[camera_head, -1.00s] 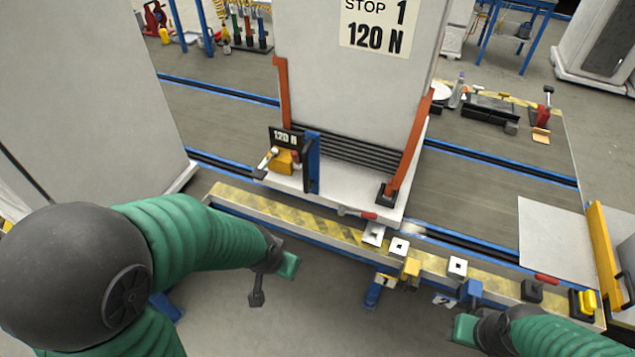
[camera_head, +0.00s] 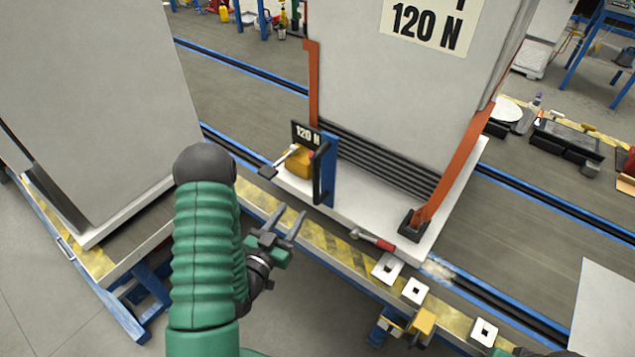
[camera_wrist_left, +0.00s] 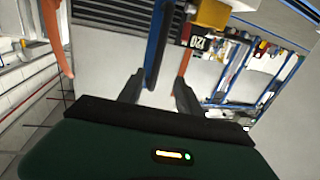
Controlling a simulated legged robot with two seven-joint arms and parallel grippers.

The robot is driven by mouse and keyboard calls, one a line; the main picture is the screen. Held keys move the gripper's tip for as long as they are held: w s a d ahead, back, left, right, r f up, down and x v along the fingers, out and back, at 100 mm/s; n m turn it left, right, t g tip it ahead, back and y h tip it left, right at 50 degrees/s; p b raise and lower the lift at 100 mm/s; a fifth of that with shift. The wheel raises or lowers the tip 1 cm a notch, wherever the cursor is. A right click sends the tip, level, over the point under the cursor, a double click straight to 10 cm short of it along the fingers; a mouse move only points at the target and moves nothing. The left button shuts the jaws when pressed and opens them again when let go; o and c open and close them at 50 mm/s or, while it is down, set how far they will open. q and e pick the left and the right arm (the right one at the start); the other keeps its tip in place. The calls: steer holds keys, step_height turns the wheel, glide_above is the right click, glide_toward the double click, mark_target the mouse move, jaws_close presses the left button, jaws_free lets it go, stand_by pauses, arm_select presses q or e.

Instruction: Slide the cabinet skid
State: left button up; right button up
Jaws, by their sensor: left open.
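The cabinet (camera_head: 395,85) is a tall light-grey box marked 120 N, with orange corner posts, standing on a white skid base (camera_head: 350,218) on the railed platform. A blue bracket with a black upright handle (camera_head: 319,173) rises from the skid's front, beside a yellow block (camera_head: 294,160) and a 120 N plate. My left gripper (camera_head: 288,222) is open and empty, in front of and below the handle, apart from it in the head view. In the left wrist view the handle (camera_wrist_left: 155,50) shows ahead between the two open fingers.
A second grey cabinet (camera_head: 95,110) stands at left. Blue rails (camera_head: 550,205) run across the platform. Tools (camera_head: 568,142) lie at right.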

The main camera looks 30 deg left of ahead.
mark_target(314, 182)
arm_select(q)
steer(key=w+b, duration=0.3)
steer(key=w, duration=0.1)
steer(key=w+a+b, duration=0.1)
steer(key=w+b, duration=0.3)
steer(key=w, duration=0.1)
steer(key=w+b, duration=0.3)
steer(key=w, duration=0.2)
steer(key=shift+w+a, duration=0.15)
steer(key=shift+w, duration=0.1)
jaws_close()
arm_select(e)
steer(key=s+x, duration=0.2)
steer(key=x, duration=1)
steer(key=shift+s+d+f, duration=0.2)
steer(key=shift+s+f, duration=0.05)
arm_select(q)
steer(key=shift+f, duration=0.1)
